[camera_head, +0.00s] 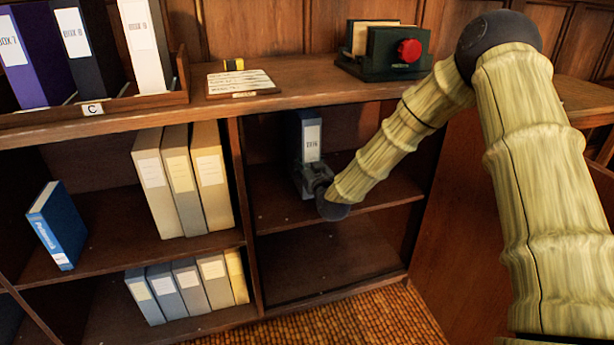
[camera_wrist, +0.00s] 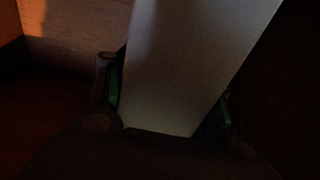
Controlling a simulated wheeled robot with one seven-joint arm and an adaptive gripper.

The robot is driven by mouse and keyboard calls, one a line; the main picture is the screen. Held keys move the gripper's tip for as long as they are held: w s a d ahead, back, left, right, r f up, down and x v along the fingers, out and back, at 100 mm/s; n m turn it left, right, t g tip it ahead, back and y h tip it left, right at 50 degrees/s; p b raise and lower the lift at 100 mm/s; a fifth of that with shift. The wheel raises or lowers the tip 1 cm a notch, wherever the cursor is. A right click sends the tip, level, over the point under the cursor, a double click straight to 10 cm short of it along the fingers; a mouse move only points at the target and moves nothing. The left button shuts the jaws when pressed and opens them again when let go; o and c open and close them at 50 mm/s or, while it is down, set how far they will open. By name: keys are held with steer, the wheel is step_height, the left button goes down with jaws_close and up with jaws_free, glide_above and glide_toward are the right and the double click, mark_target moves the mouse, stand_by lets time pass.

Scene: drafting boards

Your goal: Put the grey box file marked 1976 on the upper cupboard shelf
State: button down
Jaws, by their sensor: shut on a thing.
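The grey box file (camera_head: 301,140) stands about upright inside the right-hand cupboard bay, at the upper cupboard shelf (camera_head: 375,197). Its white label carries small print that I cannot read for certain. My gripper (camera_head: 313,183) is at the file's lower part, shut on it. In the wrist view the file (camera_wrist: 190,70) shows as a pale, tilted slab between the two fingers of my gripper (camera_wrist: 170,120). Whether the file's base touches the shelf is hidden by my gripper. The rest of that shelf, to the right, is empty.
The cupboard's lower shelf (camera_head: 330,262) is empty. An upright divider (camera_head: 243,200) parts it from shelves of cream and grey files (camera_head: 178,180) and a blue book (camera_head: 57,226). On the top stand a rack (camera_head: 120,102), a card (camera_head: 240,83) and a green holder with a red knob (camera_head: 385,68).

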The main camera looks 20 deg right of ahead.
steer(key=shift+f+b, duration=0.8)
steer(key=shift+f, duration=0.9)
steer(key=shift+a+f, duration=0.15)
steer(key=shift+f, duration=0.05)
steer(key=shift+r, duration=0.15)
steer(key=c, duration=0.6)
jaws_free()
steer(key=shift+f, duration=0.2)
steer(key=shift+r, duration=0.1)
